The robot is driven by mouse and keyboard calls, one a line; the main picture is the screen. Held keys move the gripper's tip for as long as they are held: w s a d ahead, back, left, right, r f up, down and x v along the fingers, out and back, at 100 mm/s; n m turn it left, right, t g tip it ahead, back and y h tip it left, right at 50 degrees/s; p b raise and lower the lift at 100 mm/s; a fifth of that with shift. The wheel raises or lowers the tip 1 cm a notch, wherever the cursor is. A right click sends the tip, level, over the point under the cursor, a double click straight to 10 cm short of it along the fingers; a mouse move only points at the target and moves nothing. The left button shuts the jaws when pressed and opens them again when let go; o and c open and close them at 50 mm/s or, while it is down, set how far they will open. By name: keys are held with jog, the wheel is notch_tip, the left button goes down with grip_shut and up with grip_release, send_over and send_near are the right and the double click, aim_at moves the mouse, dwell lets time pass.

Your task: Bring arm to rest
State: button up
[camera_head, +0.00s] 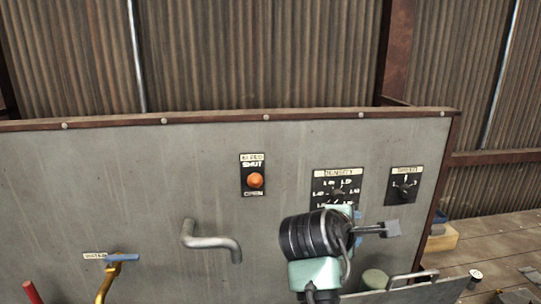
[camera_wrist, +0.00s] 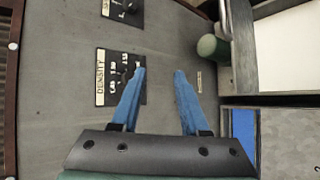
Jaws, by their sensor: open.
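My gripper (camera_wrist: 159,72) shows in the wrist view with its two blue fingers apart and nothing between them. The fingers extend towards the grey panel (camera_wrist: 65,75), with the density dial plate (camera_wrist: 121,78) to their left in that view. In the head view my arm, with a dark ribbed wrist and pale green links, stands at the lower right in front of the panel (camera_head: 130,190). It covers the lower part of the density plate (camera_head: 338,186). The fingers are mostly hidden there. I cannot tell whether they touch anything.
A green cylinder (camera_wrist: 208,46) is right of the fingers in the wrist view. A wooden bench (camera_head: 495,250) lies at right.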

jog(key=s+a+r+m+t+y+b, duration=0.3)
jog(key=a+r+m+t, duration=0.45)
jog(key=a+r, duration=0.6)
jog(key=s+a+r+m+t+y, duration=0.2)
jog(key=s+r+t, duration=0.3)
jog(key=s+r, duration=0.3)
jog(key=s+a+r+m+t+y, duration=0.2)
jog(key=s+r+m+t, duration=0.2)
jog(key=s+r, duration=0.5)
jog(key=s+t, duration=0.1)
jog(key=s, duration=0.2)
jog(key=shift+s+a+b, duration=0.15)
jog(key=shift+a+b, duration=0.2)
jog(key=shift+b, duration=0.05)
jog(key=shift+m+t, duration=0.25)
